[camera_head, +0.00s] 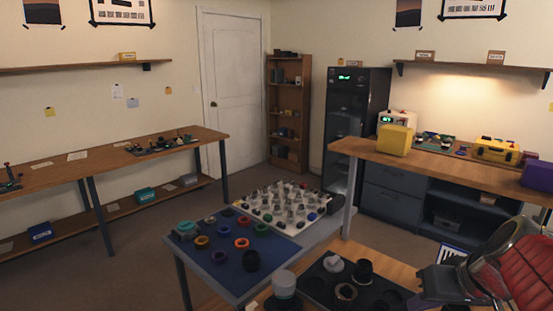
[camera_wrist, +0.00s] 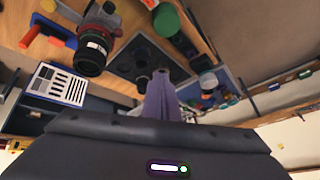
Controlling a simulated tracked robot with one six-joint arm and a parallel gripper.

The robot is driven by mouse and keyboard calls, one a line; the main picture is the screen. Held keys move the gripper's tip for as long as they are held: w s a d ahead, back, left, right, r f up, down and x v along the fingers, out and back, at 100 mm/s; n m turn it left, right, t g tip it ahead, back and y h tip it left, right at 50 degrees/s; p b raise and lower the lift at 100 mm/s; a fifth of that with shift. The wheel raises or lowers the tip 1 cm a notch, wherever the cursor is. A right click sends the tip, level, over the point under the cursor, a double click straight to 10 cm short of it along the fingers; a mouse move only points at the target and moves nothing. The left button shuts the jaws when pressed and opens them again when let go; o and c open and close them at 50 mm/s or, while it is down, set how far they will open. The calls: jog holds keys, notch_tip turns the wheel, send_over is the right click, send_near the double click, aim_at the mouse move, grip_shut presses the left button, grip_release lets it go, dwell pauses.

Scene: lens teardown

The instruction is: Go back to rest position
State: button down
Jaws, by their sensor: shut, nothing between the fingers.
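My gripper (camera_wrist: 163,77) shows in the wrist view, its grey-purple fingers together with nothing between them. Its dark body fills the bottom of that view. The fingers point toward a wooden table, with a dark tray (camera_wrist: 122,68) behind their tips. I cannot tell how high the fingers are above the table. A black lens (camera_wrist: 93,50) lies to the left of the fingers, apart from them. In the head view I cannot make out the fingers; a dark and red shape at the lower right may be part of my arm.
In the head view, a dark tray (camera_head: 318,289) holds several round parts on the near table. A blue mat (camera_head: 220,269) holds coloured rings. Beyond it stands a white board with small parts (camera_head: 297,222). A printed card (camera_wrist: 60,87) shows in the wrist view. Open floor lies at left.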

jog(key=s+a+f+n+h, duration=0.1)
jog(key=s+a+f, duration=0.1)
jog(key=s+a, duration=0.7)
jog(key=a, duration=0.4)
jog(key=shift+f, duration=0.3)
jog(key=shift+s, duration=0.1)
